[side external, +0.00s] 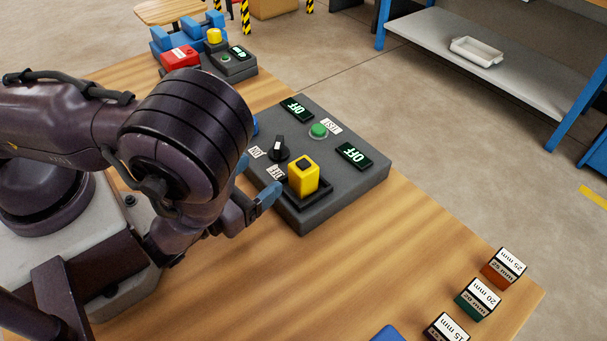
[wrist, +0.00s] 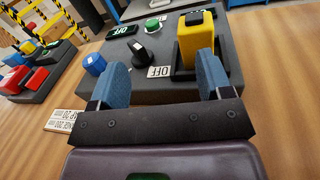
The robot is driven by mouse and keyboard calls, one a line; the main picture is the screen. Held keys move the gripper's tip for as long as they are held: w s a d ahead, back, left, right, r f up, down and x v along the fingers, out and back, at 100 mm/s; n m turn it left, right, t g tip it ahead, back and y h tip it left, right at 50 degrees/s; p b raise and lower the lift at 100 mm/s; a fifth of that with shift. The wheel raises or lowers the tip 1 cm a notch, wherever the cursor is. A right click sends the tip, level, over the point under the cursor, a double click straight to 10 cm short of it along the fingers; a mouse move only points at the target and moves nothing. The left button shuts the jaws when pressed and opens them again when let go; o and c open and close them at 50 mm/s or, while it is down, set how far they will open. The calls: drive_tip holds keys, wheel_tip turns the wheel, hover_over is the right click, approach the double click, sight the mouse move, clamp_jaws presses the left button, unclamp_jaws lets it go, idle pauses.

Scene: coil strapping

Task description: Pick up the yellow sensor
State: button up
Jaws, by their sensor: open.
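The yellow sensor (side external: 303,175) is a small upright block with a dark top. It stands in a black square holder (side external: 305,201) at the front corner of a dark grey control box (side external: 353,191). In the wrist view the yellow sensor (wrist: 197,41) is beyond the right fingertip, which overlaps its lower part. My gripper (side external: 257,187) has blue fingertips and is just left of the sensor in the side view. In the wrist view my gripper (wrist: 162,80) is open, with nothing held between the fingers.
The box carries a black knob (side external: 279,148), a green button (side external: 319,130) and two OFF displays. A blue knob (wrist: 95,63) is near the left finger. Labelled blocks (side external: 478,298) stand at the table's right end. Red and blue equipment (side external: 181,56) stands at the back.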

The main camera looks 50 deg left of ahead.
sight(303, 166)
drive_tip(key=d+h, duration=0.3)
drive_tip(key=shift+w+r+m, duration=0.1)
drive_tip(key=shift+w+m, duration=0.15)
drive_tip(key=shift+m, duration=0.15)
drive_tip(key=shift+w+r, duration=0.15)
drive_tip(key=shift+w, duration=0.2)
drive_tip(key=w, duration=0.6)
drive_tip(key=shift+w, duration=0.4)
drive_tip(key=c, duration=1.1)
drive_tip(key=shift+c, duration=0.2)
